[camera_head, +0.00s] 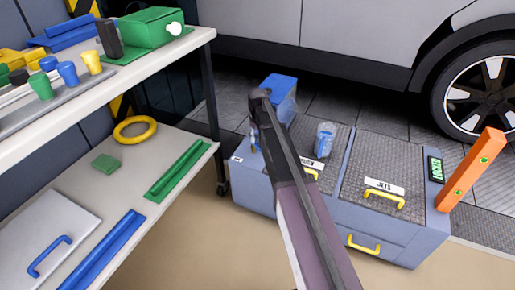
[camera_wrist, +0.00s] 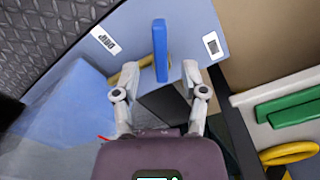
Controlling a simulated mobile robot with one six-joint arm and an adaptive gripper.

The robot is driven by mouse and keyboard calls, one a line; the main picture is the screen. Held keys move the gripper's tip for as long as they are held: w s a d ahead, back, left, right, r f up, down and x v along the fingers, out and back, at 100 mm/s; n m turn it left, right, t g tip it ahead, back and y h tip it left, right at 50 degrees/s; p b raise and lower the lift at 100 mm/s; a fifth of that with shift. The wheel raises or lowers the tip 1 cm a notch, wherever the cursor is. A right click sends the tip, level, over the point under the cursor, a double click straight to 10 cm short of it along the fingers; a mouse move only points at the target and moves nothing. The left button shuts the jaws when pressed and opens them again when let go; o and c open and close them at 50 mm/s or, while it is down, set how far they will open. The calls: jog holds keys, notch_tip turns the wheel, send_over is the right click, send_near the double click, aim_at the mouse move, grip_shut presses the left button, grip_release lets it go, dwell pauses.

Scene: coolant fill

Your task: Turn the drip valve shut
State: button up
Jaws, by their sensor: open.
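The drip valve's blue lever (camera_wrist: 160,48) stands out from the blue-grey cabinet face in the wrist view, beside a label reading DRIP (camera_wrist: 105,40). A brass-coloured valve part (camera_wrist: 130,74) shows below it, partly behind a finger. My gripper (camera_wrist: 158,72) is open, one fingertip on each side of the lever's lower end, with gaps on both sides. I cannot tell how deep the lever lies between the fingers. In the head view the valve (camera_head: 253,140) is small, on the cabinet's left end, and my arm hides part of that area.
The cabinet (camera_head: 385,232) has tread-plate lids with yellow handles, a clear blue-tinted container (camera_head: 325,140) and an orange post (camera_head: 470,170) at right. A blue box (camera_head: 281,95) stands at its back left. A two-level workbench (camera_head: 190,45) with parts stands left; a car (camera_head: 350,35) is behind.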

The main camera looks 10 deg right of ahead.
aim_at(258, 144)
jog(key=shift+f+b, duration=1.55)
jog(key=shift+f, duration=0.25)
grip_shut()
jog(key=shift+a, duration=0.1)
